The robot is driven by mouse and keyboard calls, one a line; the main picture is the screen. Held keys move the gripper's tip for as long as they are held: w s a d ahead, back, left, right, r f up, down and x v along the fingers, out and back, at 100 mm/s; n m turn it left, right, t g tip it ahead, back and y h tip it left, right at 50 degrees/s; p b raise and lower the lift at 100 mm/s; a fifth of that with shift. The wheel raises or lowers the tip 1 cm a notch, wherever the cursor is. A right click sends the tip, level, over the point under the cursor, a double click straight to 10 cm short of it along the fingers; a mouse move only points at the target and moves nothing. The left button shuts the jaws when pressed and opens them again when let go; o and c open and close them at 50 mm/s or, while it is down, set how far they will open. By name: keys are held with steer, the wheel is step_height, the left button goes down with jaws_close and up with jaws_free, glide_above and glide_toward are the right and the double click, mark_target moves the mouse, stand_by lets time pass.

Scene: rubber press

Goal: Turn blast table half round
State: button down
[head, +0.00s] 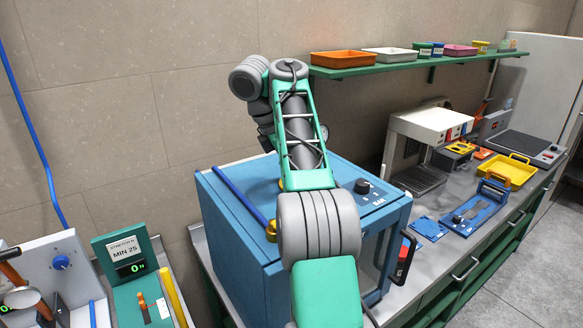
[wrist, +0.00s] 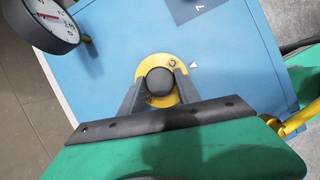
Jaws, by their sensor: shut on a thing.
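In the wrist view a dark round knob (wrist: 160,81) sits at the middle of a yellow disc (wrist: 172,61) on a blue panel (wrist: 110,75). My gripper (wrist: 161,84) is shut on the knob, one finger on each side. The disc carries a small dark ring mark, and a white triangle (wrist: 193,65) on the panel lies just right of it. In the head view my arm reaches over a blue cabinet (head: 237,235), and my gripper is hidden behind the arm. No blast table is plainly visible apart from this knob and disc.
A round gauge (wrist: 48,22) stands close at upper left in the wrist view, and a yellow bar (wrist: 300,119) at the right. In the head view a black knob (head: 362,186) and a blue rod (head: 239,193) are on the cabinet top. A green shelf (head: 395,68) hangs behind.

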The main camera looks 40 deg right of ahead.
steer(key=shift+f, duration=0.15)
steer(key=c, duration=0.9)
jaws_free()
steer(key=shift+o, duration=0.2)
